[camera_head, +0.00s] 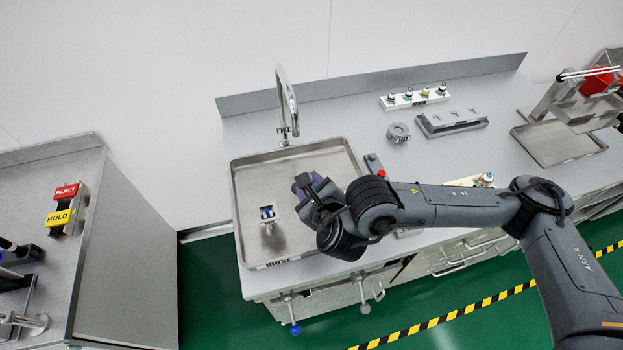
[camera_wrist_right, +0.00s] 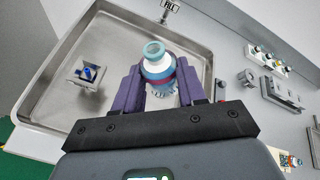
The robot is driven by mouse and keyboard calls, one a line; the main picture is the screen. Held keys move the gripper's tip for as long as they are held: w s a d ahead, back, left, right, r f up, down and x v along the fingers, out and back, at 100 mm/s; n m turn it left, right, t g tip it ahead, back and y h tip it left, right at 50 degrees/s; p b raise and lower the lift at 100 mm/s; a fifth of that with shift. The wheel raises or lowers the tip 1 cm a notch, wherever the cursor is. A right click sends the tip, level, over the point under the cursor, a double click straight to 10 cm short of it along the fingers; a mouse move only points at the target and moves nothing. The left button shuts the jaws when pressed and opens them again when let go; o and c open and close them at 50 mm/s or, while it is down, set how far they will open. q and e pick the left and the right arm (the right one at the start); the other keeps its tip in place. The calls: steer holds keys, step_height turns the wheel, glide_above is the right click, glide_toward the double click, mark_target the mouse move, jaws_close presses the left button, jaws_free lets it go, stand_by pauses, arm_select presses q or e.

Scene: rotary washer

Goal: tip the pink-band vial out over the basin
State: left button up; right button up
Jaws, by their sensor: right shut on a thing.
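My right gripper (camera_wrist_right: 157,80) is shut on a vial (camera_wrist_right: 155,58) with a teal-rimmed mouth, a white neck and a pinkish band partly hidden by the purple fingers. In the wrist view the vial's mouth points away from the palm, and I see no cap on it. In the head view my right gripper (camera_head: 303,186) is over the right part of the steel basin (camera_head: 243,185), and the vial is hidden there. The basin also fills much of the wrist view (camera_wrist_right: 50,95).
A small square fitting with a blue piece (camera_head: 267,214) sits in the basin. A tap (camera_head: 287,105) stands behind it. On the counter to the right are a white rack of vials (camera_head: 414,98), a round grey part (camera_head: 398,132) and a grey block (camera_head: 452,123).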

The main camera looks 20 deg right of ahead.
steer(key=shift+w+a+f+n+t+h+p, duration=0.15)
steer(key=shift+n+t+h+p, duration=0.25)
steer(key=shift+n+h+p, duration=2.1)
steer(key=shift+s+a+f+n+t+h+p, duration=0.1)
steer(key=shift+a+f+n+t+h+p, duration=0.4)
steer(key=shift+n+p, duration=2.3)
steer(key=shift+w+d+n+t+h+p, duration=0.1)
steer(key=shift+n+t+h+p, duration=0.2)
steer(key=shift+n+h+p, duration=2.45)
steer(key=m+y+p, duration=0.2)
steer(key=m, duration=0.1)
steer(key=shift+p, duration=0.3)
